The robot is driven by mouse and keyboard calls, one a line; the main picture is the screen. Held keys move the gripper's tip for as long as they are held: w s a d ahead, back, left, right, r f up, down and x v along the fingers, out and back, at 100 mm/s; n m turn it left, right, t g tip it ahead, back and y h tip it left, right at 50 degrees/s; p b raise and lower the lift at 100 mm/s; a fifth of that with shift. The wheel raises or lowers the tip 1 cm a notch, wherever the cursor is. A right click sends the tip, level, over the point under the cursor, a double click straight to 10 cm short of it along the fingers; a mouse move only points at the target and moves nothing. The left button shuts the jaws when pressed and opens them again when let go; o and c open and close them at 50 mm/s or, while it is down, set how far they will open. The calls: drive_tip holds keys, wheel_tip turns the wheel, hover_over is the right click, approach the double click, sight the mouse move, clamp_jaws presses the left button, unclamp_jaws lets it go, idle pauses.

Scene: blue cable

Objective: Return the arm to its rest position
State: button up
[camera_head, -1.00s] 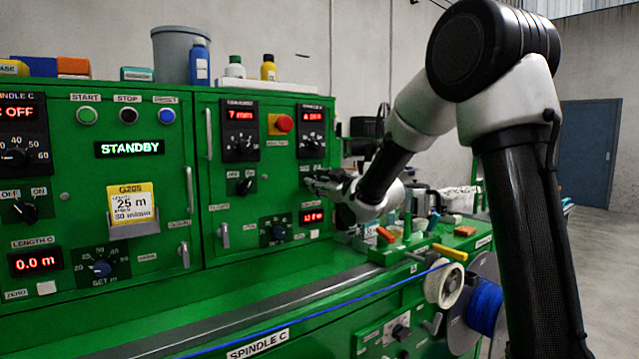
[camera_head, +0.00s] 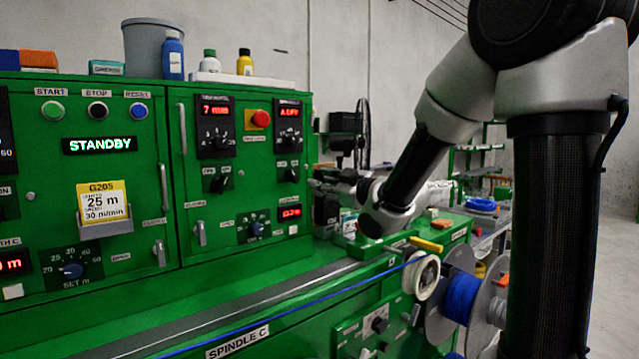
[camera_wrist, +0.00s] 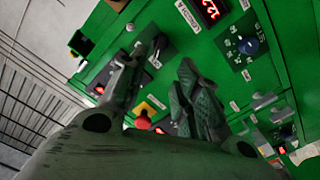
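My gripper (camera_head: 322,184) is in front of the right edge of the green machine panel (camera_head: 150,225), pointing left. In the wrist view its two fingers (camera_wrist: 160,75) stand apart with nothing held between them. The panel shows behind the fingers there, tilted. My arm reaches in from the right side of the head view. The exact gap between the fingertips and the panel cannot be told.
The panel has knobs, a STANDBY display (camera_head: 98,145) and a red stop button (camera_head: 260,119). A blue cable (camera_head: 300,312) runs along the front to a white pulley (camera_head: 422,278) and a blue spool (camera_head: 461,298). Open floor lies at the far right.

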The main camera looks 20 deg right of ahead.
drive_tip(key=shift+f, duration=0.1)
drive_tip(key=s+d+f+m+g+h, duration=0.2)
drive_tip(key=d+f+m+g+h, duration=0.3)
drive_tip(key=f, duration=0.7)
drive_tip(key=s+d+f+m+g+h, duration=0.1)
drive_tip(key=s+d+f+g+h, duration=0.15)
drive_tip(key=s+d, duration=0.4)
drive_tip(key=s+r+m+g, duration=0.1)
drive_tip(key=s+m+g, duration=0.1)
drive_tip(key=s, duration=1.1)
drive_tip(key=s+a+r+m+g, duration=0.1)
drive_tip(key=s+r+m+g, duration=0.1)
drive_tip(key=s, duration=1.1)
drive_tip(key=shift+a+r+m+g+y, duration=0.15)
drive_tip(key=shift+m+g+y, duration=0.15)
drive_tip(key=shift+g+y, duration=0.05)
